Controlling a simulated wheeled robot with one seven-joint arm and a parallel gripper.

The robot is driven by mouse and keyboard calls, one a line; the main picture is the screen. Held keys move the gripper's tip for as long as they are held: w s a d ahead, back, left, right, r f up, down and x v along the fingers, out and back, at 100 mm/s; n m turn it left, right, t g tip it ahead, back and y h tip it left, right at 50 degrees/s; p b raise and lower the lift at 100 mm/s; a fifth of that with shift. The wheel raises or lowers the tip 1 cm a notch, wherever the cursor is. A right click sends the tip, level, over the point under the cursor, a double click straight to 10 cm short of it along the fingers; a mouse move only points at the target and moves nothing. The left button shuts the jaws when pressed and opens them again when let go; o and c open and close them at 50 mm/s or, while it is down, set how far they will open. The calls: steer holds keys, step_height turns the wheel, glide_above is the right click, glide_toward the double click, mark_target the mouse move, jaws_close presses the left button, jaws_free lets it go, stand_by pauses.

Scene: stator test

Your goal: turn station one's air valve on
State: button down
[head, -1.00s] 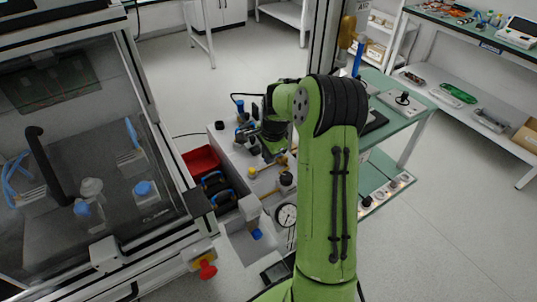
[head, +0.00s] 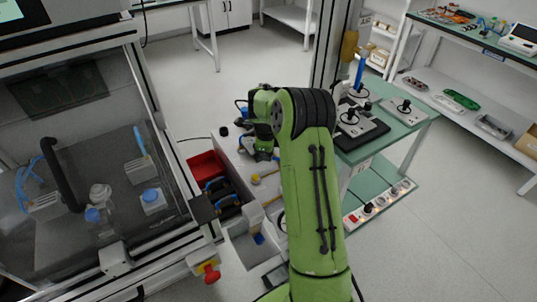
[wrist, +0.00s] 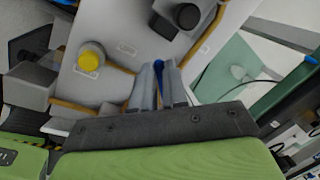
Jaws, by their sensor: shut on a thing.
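In the wrist view my gripper (wrist: 158,88) is shut on a narrow blue handle (wrist: 158,68), which looks like a valve lever. Only its top shows between the two grey fingers; the rest is hidden. I cannot read which station it belongs to. The handle lies beside a yellow-brown pipe running along the light grey bench (wrist: 118,25). In the head view my wrist hangs over the bench, and my fingertips and the held handle cannot be made out there.
A yellow round knob (wrist: 89,59) and a black round knob (wrist: 186,16) stand close to my fingers. A red bin (head: 206,166) sits left of the bench, beside the glass-fronted cabinet. A green-topped table (head: 388,140) with devices stands right of my arm.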

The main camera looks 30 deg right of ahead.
steer(key=m, duration=0.1)
steer(key=w+d+m, duration=0.1)
steer(key=m, duration=0.2)
steer(key=shift+w+d+m+g+p, duration=0.2)
steer(key=shift+d+m+g+p, duration=0.1)
steer(key=shift+d, duration=0.05)
steer(key=shift+w+d+m+g+h+p, duration=0.2)
steer(key=shift+d+m, duration=0.3)
steer(key=shift+m, duration=0.65)
steer(key=shift+d+m+g+h+p, duration=0.15)
steer(key=shift+d+m+g, duration=0.25)
steer(key=shift+m, duration=0.75)
steer(key=shift+d, duration=0.15)
steer(key=c, duration=1.1)
jaws_free()
steer(key=shift+c, duration=0.2)
steer(key=shift+r, duration=0.1)
steer(key=p+v, duration=0.5)
steer(key=v, duration=1)
steer(key=shift+s+r, duration=0.15)
steer(key=shift+r, duration=0.15)
